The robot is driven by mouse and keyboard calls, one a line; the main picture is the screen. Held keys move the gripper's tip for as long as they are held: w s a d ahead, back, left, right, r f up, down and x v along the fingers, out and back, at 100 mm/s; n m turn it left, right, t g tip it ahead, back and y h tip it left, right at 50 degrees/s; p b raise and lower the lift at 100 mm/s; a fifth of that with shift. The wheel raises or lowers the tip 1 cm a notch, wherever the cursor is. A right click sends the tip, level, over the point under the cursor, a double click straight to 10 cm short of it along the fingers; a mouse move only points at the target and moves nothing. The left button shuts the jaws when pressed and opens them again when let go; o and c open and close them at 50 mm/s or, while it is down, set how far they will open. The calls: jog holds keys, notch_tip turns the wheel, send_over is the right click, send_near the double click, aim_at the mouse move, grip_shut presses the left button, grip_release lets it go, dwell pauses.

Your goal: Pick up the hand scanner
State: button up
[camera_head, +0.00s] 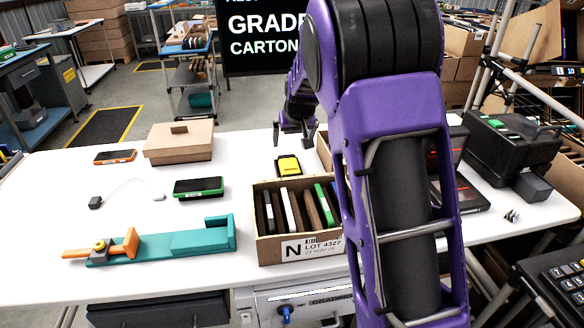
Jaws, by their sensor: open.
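A small yellow and black device (289,166), which looks like the hand scanner, lies on the white table behind the open carton. My gripper (296,143) is above it and points down, with its fingers apart and nothing seen between them. A gap seems to remain between the fingertips and the device, though its depth is hard to judge. My purple arm covers much of the right middle of the view.
An open carton (303,248) with several upright slabs stands in front of the device. A green-edged device (198,187), an orange-edged device (115,157), a closed cardboard box (178,142) and a teal fixture (165,245) lie left. A black machine (510,145) stands right.

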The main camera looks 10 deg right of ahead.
send_near(289, 164)
jog(key=x, duration=0.2)
jog(key=shift+w+a+f, duration=0.2)
jog(key=shift+w+f, duration=0.05)
jog(key=shift+w, duration=0.1)
jog(key=shift+d+x, duration=0.15)
jog(key=shift+x, duration=1.3)
jog(key=shift+d+x, duration=0.1)
jog(key=shift+x, duration=1.3)
jog(key=shift+s+f, duration=0.1)
jog(key=shift+s, duration=0.05)
jog(key=shift+c, duration=0.3)
jog(key=c, duration=1)
